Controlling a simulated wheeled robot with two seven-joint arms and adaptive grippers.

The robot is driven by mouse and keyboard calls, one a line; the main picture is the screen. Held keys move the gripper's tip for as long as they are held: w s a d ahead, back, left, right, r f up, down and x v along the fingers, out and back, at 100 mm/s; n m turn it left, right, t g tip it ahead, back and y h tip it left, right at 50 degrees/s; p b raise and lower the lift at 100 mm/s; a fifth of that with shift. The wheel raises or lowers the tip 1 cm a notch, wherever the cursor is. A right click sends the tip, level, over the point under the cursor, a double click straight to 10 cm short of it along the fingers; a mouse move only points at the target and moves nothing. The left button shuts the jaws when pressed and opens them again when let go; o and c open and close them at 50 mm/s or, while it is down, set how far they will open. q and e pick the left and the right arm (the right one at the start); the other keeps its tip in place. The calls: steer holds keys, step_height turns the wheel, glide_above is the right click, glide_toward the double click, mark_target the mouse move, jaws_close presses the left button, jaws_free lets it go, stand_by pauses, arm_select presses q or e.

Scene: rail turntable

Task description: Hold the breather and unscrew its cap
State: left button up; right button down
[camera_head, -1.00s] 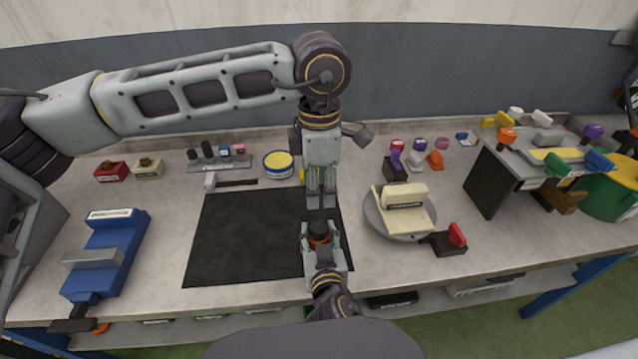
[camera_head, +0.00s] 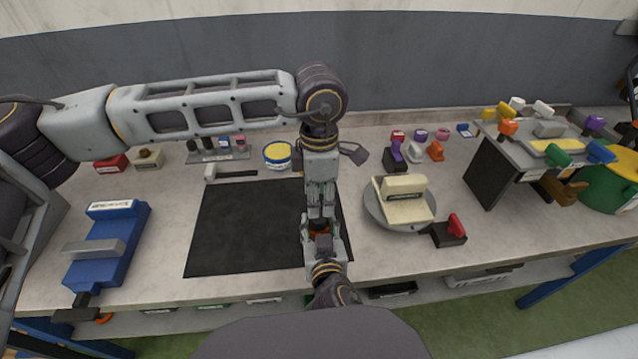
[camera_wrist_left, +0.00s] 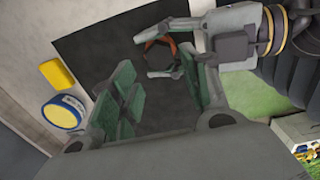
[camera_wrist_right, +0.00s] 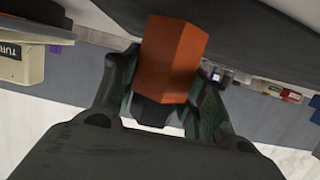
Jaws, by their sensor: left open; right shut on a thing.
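The breather (camera_head: 320,228) has an orange six-sided body, clearest in the right wrist view (camera_wrist_right: 172,58), and a dark top that shows in the left wrist view (camera_wrist_left: 157,54). My right gripper (camera_head: 322,240) is shut on the breather and holds it over the front right part of the black mat. My left gripper (camera_head: 320,212) points down just above the breather. Its fingers (camera_wrist_left: 165,85) are apart and empty, and the breather lies beyond their tips in the left wrist view. The left gripper partly hides the cap in the head view, and I cannot tell whether they touch.
The black mat (camera_head: 240,230) is bare on its left. A round turntable (camera_head: 372,210) carries a cream block (camera_head: 405,204) to the right. A blue fixture (camera_head: 112,245) stands at the left.

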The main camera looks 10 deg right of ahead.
mark_target(319, 220)
arm_select(q)
steer(key=shift+f, duration=3.15)
steer(key=shift+c, duration=0.4)
steer(key=c, duration=0.7)
steer(key=shift+c, duration=0.2)
